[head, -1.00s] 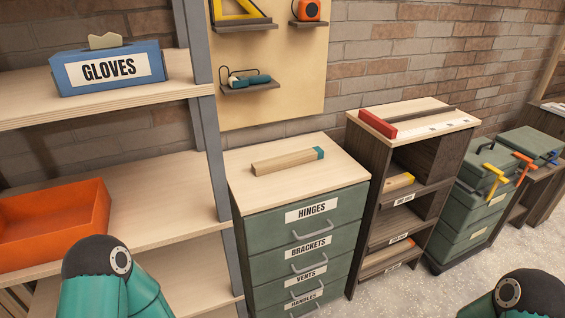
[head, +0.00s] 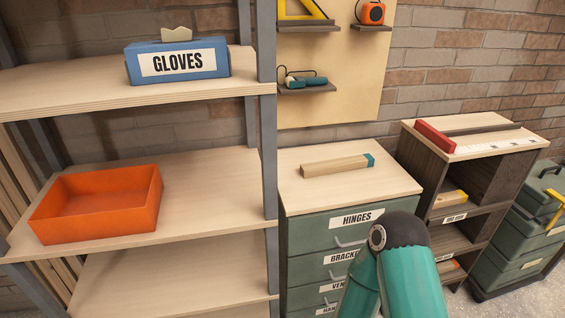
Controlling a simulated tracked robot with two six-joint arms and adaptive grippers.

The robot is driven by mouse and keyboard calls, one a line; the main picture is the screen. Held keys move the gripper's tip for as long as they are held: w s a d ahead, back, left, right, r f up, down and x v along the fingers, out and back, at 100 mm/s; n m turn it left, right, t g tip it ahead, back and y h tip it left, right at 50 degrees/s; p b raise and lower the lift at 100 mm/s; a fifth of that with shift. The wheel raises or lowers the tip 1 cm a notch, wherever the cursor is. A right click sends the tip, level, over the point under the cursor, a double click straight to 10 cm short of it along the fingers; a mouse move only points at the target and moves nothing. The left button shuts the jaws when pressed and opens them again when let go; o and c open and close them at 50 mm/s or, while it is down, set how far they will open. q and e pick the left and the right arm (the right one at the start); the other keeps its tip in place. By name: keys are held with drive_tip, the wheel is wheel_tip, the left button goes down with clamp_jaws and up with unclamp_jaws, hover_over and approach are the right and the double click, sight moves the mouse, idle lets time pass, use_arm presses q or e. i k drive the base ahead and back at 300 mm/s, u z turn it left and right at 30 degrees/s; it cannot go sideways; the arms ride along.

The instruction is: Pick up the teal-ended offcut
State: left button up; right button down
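The teal-ended offcut (head: 335,166) is a pale wooden block with a teal right end. It lies flat on the light top of the green drawer cabinet (head: 390,187), near the middle, with bare top around it. Neither of my grippers shows in the head view. Only a teal link of one of my arms is visible, low in the picture in front of the cabinet's drawers, hiding part of them. Nothing covers the offcut.
Shelving at left holds an orange tray (head: 95,228) and a blue GLOVES box (head: 178,62); its grey post (head: 267,130) stands beside the cabinet. Right of the cabinet, a dark shelf unit (head: 424,172) bears a red block (head: 434,136). A small pegboard shelf (head: 303,88) hangs above.

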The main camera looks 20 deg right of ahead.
sight(354, 162)
drive_tip(key=z, duration=0.9)
drive_tip(key=i, duration=0.1)
drive_tip(key=u, duration=1.75)
drive_tip(key=k, duration=0.7)
drive_tip(key=z, duration=0.9)
drive_tip(key=k, duration=0.55)
drive_tip(key=z, duration=1.05)
drive_tip(key=i, duration=1.65)
drive_tip(key=u, duration=0.5)
